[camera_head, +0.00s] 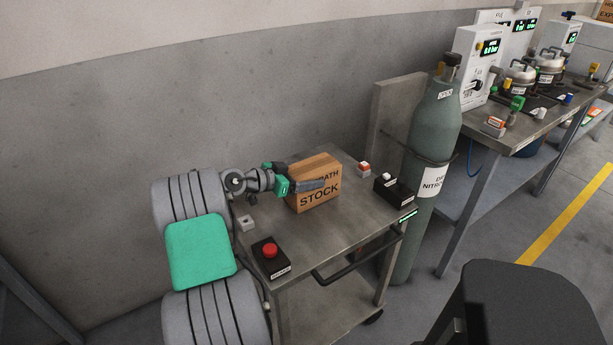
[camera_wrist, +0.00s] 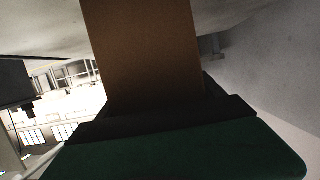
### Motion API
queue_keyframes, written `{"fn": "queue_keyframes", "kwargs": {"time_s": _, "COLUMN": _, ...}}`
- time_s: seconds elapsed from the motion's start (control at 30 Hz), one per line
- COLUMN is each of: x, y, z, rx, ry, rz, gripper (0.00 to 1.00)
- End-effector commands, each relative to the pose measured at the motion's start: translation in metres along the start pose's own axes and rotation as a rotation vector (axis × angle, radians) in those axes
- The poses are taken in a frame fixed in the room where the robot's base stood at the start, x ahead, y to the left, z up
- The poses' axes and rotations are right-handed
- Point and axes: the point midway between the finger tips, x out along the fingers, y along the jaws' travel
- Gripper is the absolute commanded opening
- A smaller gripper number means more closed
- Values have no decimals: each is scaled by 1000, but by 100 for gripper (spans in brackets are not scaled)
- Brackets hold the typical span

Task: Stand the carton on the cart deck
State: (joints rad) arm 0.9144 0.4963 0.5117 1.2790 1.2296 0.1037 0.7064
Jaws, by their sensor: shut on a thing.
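The brown carton (camera_head: 318,199), printed with "STOCK" on its front, is at the cart, over or on the middle of the grey cart deck (camera_head: 345,235). It looks upright; I cannot tell whether its base touches the deck. My gripper (camera_head: 308,185) reaches it from the left and is shut on it, one dark finger lying across its front face. In the wrist view the carton (camera_wrist: 145,50) fills the upper middle, between the dark jaws. The gripper hides part of the carton's lettering.
On the deck stand a black box with a red button (camera_head: 270,256), a small grey box (camera_head: 246,223), a small red-and-white item (camera_head: 363,169) and a black box (camera_head: 394,190). A tall green gas cylinder (camera_head: 431,150) stands right of the cart. Bare deck lies in front of the carton.

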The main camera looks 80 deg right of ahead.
Motion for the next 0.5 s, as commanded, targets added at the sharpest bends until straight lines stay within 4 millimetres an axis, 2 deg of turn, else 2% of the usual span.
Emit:
{"fn": "queue_keyframes", "kwargs": {"time_s": 0.13, "x": 1, "y": 0, "z": 3, "rx": 2, "ry": 2, "rz": -1, "gripper": 7}}
{"fn": "queue_keyframes", "kwargs": {"time_s": 0.17, "x": 1, "y": 0, "z": 4, "rx": -1, "ry": 0, "rz": 0, "gripper": 78}}
{"fn": "queue_keyframes", "kwargs": {"time_s": 0.4, "x": 1, "y": 0, "z": 3, "rx": -1, "ry": 0, "rz": 0, "gripper": 98}}
{"fn": "queue_keyframes", "kwargs": {"time_s": 0.5, "x": 1, "y": 0, "z": 2, "rx": -1, "ry": 0, "rz": 0, "gripper": 99}}
